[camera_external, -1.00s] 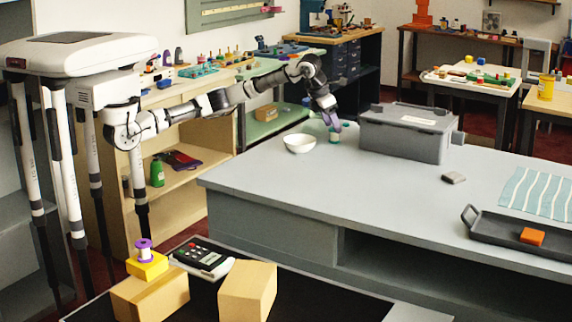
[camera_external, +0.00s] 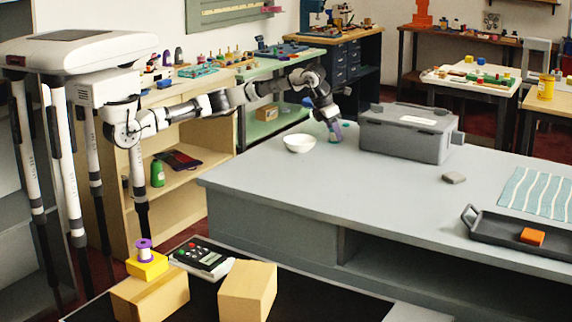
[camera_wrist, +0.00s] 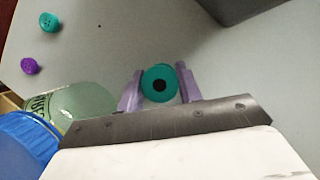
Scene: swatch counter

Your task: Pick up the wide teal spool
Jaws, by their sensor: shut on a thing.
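A teal spool (camera_wrist: 160,83) with a dark centre hole sits between the purple fingers of my gripper (camera_wrist: 159,86) in the wrist view. The fingers are shut on its two sides. In the external view my gripper (camera_external: 336,131) is low over the grey counter, between the white bowl and the grey case. The fingers cover most of the spool there, and I cannot tell whether it is clear of the counter. Another round teal piece (camera_wrist: 48,22) stands apart at the upper left of the wrist view.
A purple piece (camera_wrist: 29,66), a greenish glass jar (camera_wrist: 85,103) and a blue round thing (camera_wrist: 25,145) are left of my gripper. The white bowl (camera_external: 299,143) and grey case (camera_external: 405,135) flank it.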

